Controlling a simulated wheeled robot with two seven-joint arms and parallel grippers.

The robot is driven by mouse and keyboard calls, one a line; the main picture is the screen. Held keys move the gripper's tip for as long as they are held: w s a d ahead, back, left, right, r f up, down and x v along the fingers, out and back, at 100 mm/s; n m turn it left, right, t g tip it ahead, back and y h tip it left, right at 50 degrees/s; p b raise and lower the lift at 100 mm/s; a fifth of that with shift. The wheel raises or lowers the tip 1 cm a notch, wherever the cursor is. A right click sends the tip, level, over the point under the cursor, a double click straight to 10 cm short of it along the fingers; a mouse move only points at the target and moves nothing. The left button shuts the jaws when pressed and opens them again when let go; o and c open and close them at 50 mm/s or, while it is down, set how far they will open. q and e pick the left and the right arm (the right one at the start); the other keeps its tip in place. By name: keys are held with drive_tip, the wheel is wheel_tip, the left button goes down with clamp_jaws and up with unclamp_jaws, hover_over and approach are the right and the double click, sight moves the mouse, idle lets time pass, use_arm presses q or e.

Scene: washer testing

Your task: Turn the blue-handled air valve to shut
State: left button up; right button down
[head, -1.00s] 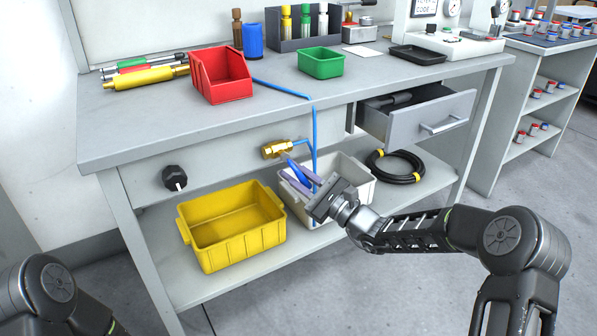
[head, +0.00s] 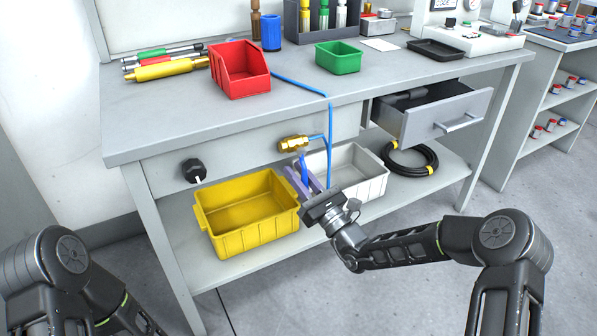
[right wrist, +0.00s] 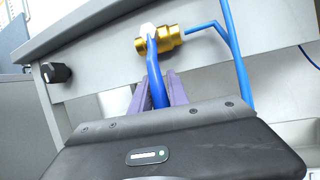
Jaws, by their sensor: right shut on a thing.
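The brass air valve (head: 293,143) sits on the front panel under the bench top, with a blue hose leaving its right side. Its blue handle (head: 303,160) hangs almost straight down from the valve. My right gripper (head: 300,178) is shut on the handle from below, with its purple fingers on either side of it. In the right wrist view the blue handle (right wrist: 156,78) runs from the brass valve body (right wrist: 163,40) down between the fingers (right wrist: 158,90). The fingers hide its lower end. My left gripper is out of view; only my left arm shows at the lower left.
Blue hose (head: 330,150) hangs just right of the handle. A white bin (head: 372,190) and a yellow bin (head: 250,248) stand on the lower shelf. A black knob (head: 194,170) is on the panel to the left. The drawer (head: 445,118) is open at the right.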

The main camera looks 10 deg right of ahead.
drive_tip(key=c, duration=1.3)
unclamp_jaws()
drive_tip(key=shift+s+d+f, duration=0.2)
drive_tip(key=shift+s+d, duration=0.1)
drive_tip(key=shift+s, duration=0.15)
drive_tip(key=p+v, duration=0.2)
drive_tip(key=v, duration=0.4)
drive_tip(key=shift+s+d+f, duration=0.15)
drive_tip(key=shift+s, duration=0.15)
